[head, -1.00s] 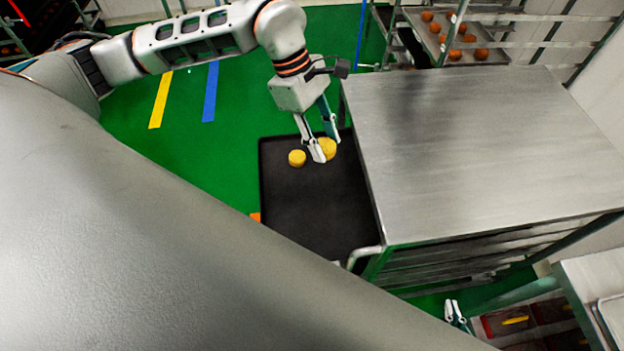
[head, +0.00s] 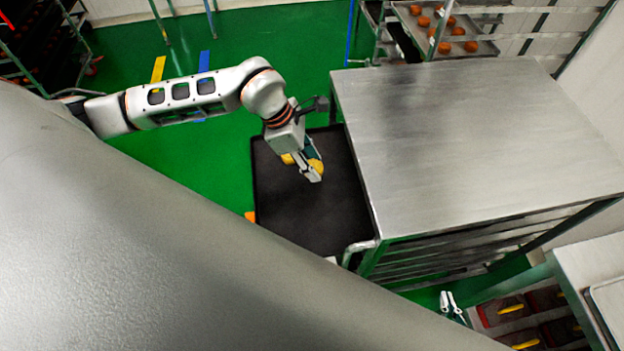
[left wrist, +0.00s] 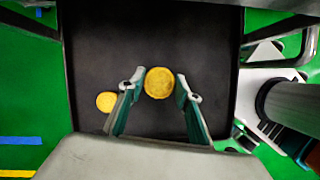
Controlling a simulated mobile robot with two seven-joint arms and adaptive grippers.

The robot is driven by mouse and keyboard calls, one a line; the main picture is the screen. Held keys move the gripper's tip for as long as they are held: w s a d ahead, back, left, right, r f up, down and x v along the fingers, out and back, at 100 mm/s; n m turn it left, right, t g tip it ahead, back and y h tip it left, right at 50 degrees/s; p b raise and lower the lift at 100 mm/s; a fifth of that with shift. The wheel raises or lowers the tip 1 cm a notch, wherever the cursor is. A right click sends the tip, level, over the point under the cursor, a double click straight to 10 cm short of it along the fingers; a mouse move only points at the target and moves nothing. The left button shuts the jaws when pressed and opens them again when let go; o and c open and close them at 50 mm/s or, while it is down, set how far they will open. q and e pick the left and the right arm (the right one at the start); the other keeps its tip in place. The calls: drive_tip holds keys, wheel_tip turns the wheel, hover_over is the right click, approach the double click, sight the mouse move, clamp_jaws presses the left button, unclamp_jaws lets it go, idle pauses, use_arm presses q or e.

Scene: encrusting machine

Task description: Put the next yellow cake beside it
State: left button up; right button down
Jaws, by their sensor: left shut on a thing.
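My left gripper (head: 314,172) is shut on a round yellow cake (head: 317,164) over the black tray (head: 290,215). In the left wrist view this cake (left wrist: 159,83) sits between the two fingertips. Whether it touches the tray I cannot tell. A second yellow cake (head: 287,158) lies on the tray, left of the held one and partly hidden by the gripper in the head view. In the left wrist view it (left wrist: 106,101) lies outside the left finger, apart from the held cake. My right gripper (head: 450,301) is at the lower right, its fingers apart and empty.
A steel-topped rack (head: 470,140) stands right beside the tray. A rack with orange-brown balls on a tray (head: 470,30) is at the back. Red-brown trays with yellow items (head: 512,308) are at the lower right. The tray's front part is bare.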

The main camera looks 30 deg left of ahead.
use_arm(q)
drive_tip(key=shift+f, duration=4)
drive_tip(key=shift+f+b, duration=0.1)
drive_tip(key=shift+b, duration=0.2)
drive_tip(key=o, duration=1.1)
drive_tip(key=v, duration=1.2)
